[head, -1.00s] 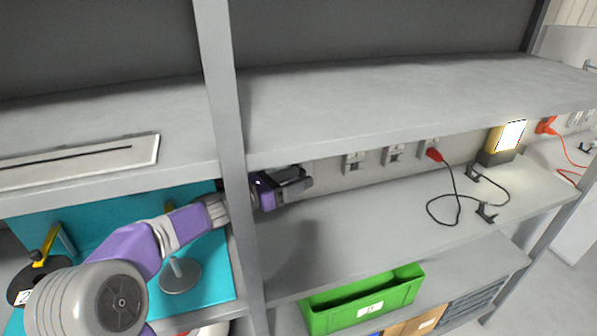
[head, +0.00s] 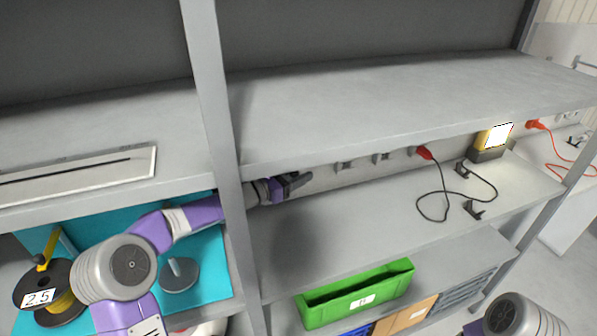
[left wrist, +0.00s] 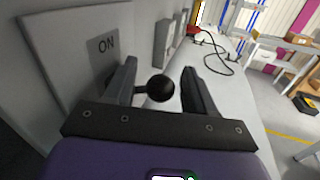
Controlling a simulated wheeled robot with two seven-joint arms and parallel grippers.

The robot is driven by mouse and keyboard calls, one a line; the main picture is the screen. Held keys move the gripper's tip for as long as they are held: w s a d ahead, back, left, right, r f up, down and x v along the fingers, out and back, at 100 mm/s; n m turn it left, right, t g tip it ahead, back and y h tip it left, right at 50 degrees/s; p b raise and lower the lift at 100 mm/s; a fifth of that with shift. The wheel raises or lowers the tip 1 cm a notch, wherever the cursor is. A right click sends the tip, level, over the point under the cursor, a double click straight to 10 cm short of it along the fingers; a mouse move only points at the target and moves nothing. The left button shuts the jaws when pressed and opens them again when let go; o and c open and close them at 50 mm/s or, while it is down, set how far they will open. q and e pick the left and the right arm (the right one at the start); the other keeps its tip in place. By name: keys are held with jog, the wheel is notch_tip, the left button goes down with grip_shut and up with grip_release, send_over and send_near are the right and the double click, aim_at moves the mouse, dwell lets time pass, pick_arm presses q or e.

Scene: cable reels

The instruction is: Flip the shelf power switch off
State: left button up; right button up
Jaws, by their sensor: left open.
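The power switch shows in the left wrist view as a light panel (left wrist: 65,45) marked ON, with a lever ending in a black ball knob (left wrist: 160,88). My left gripper (left wrist: 157,88) is open, with the knob between its two fingers, closer to the left finger; I cannot tell whether they touch. In the head view my left gripper (head: 298,184) reaches past the shelf post, close under the upper shelf board. The switch is hidden there behind the gripper and the board. My right gripper is not in view.
The shelf post (head: 222,130) stands beside my left arm. Several sockets (head: 381,157) line the back wall, one with a red plug (head: 425,153). A lit lamp (head: 491,142) and loose black cable (head: 444,195) lie right. A green bin (head: 356,293) sits below.

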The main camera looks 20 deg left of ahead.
pick_arm(q)
jog(key=shift+w+d, duration=0.35)
jog(key=shift+w, duration=0.05)
jog(key=shift+c, duration=0.3)
grip_shut()
jog(key=shift+s+f+m+t+h+b, duration=0.15)
jog(key=shift+f+m+h+b, duration=0.5)
jog(key=shift+m+b, duration=1.3)
jog(key=shift+w+f+m+t+h+b, duration=0.1)
jog(key=shift+f+m+h+b, duration=0.55)
jog(key=shift+m+b, duration=1.3)
jog(key=shift+s+f+m+t+h+b, duration=0.15)
jog(key=shift+f+m+h+b, duration=0.45)
jog(key=shift+m+b, duration=1.3)
jog(key=shift+w+f+b, duration=0.1)
jog(key=shift+f+b, duration=0.15)
jog(key=shift+b, duration=0.15)
jog(key=shift+o, duration=0.3)
grip_release()
